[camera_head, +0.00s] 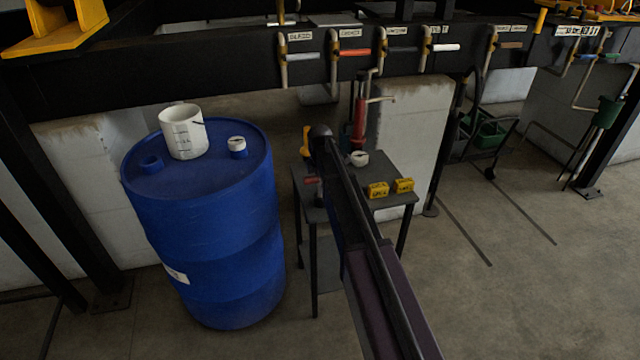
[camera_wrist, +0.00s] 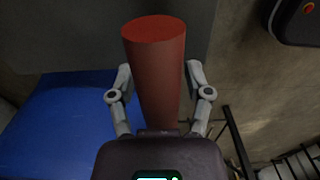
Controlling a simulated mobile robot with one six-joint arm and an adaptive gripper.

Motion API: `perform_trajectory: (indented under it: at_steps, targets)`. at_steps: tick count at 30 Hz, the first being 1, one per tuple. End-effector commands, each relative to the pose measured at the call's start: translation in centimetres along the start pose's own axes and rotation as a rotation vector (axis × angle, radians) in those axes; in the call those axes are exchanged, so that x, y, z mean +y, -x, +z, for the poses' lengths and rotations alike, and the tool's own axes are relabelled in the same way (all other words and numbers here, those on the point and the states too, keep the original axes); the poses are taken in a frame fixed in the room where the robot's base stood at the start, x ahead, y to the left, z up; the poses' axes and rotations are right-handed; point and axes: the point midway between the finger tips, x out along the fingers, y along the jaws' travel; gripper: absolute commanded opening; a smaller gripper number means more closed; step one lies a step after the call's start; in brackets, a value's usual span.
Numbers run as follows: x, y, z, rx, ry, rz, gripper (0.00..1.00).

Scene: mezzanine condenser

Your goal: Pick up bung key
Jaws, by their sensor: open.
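In the wrist view, my gripper (camera_wrist: 159,68) is open, with one grey finger on each side of a thick red cylinder (camera_wrist: 158,80). Its round end faces the camera, and its lower end is hidden by my gripper body. I cannot tell whether the fingers touch it, nor for sure that it is the bung key. In the head view, my dark arm reaches over a small grey table (camera_head: 385,207) and my gripper is hidden. A small red piece (camera_head: 311,180) shows at the table's left edge, partly beside my arm.
A blue drum (camera_head: 205,230) stands left of the table with a white measuring jug (camera_head: 183,132) on top. Labelled pipes hang above. Floor at right is open.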

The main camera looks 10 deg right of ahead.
Motion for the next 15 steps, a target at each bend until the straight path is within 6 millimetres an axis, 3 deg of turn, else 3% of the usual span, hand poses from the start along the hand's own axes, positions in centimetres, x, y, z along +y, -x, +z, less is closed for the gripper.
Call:
perform_trajectory:
  at_steps: [6,12,15]
  targets:
    - [0.00,0.00,0.00,0.000,0.000,0.000,0.62]
    - [0.00,0.00,0.00,0.000,0.000,0.000,0.02]
    - [0.00,0.00,0.00,0.000,0.000,0.000,0.00]
